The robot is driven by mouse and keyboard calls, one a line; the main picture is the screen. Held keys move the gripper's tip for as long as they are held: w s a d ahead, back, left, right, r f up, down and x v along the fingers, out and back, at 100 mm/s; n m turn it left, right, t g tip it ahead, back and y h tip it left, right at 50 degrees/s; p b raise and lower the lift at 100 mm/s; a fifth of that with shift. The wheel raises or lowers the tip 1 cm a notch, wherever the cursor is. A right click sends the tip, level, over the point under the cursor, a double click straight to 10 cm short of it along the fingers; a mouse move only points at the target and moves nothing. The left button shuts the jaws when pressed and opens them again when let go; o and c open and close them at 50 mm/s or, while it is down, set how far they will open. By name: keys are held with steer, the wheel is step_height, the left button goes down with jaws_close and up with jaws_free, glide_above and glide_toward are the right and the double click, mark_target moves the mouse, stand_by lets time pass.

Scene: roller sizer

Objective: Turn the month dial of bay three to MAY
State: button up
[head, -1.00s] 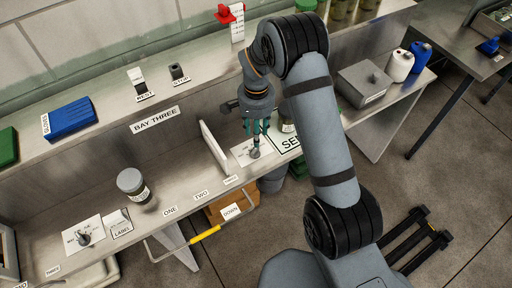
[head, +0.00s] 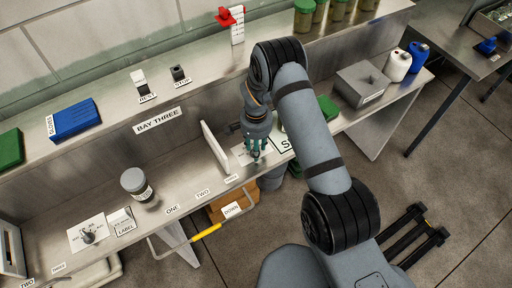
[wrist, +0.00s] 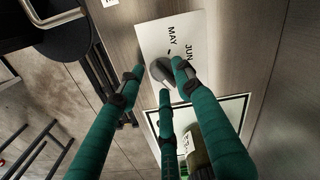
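The dial card (wrist: 150,35) lies flat on the bench under my gripper. In the wrist view it reads MAY and JUN, with a round grey knob (wrist: 160,70) at its lower edge. Where the knob points is unclear. My gripper (wrist: 162,80) has three green fingers spread around the knob, with a gap on the left side. The right finger overlaps the knob, and contact cannot be told. In the head view my gripper (head: 256,152) is low over the card (head: 239,155) and hides most of the knob. The BAY THREE sign (head: 158,120) is on the panel behind.
An upright white plate (head: 214,146) stands close left of my gripper. A grey box (head: 363,84) stands at right.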

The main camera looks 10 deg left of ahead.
steer(key=shift+c, duration=1.3)
jaws_close()
steer(key=shift+n+b, duration=0.3)
steer(key=shift+w+f+n+b, duration=0.1)
steer(key=shift+f+n+b, duration=0.05)
steer(key=shift+n+b, duration=1.9)
steer(key=shift+n, duration=0.05)
steer(key=n+b, duration=0.3)
steer(key=n, duration=0.3)
steer(key=shift+w+b, duration=0.15)
steer(key=shift+b, duration=0.2)
steer(key=n+b, duration=0.1)
steer(key=n, duration=0.5)
steer(key=shift+w+a+n+b, duration=0.1)
steer(key=shift+n+b, duration=0.2)
steer(key=shift+b, duration=0.05)
steer(key=n, duration=0.6)
steer(key=shift+a+r+n, duration=0.15)
steer(key=shift+r+n, duration=0.05)
steer(key=shift+n, duration=0.1)
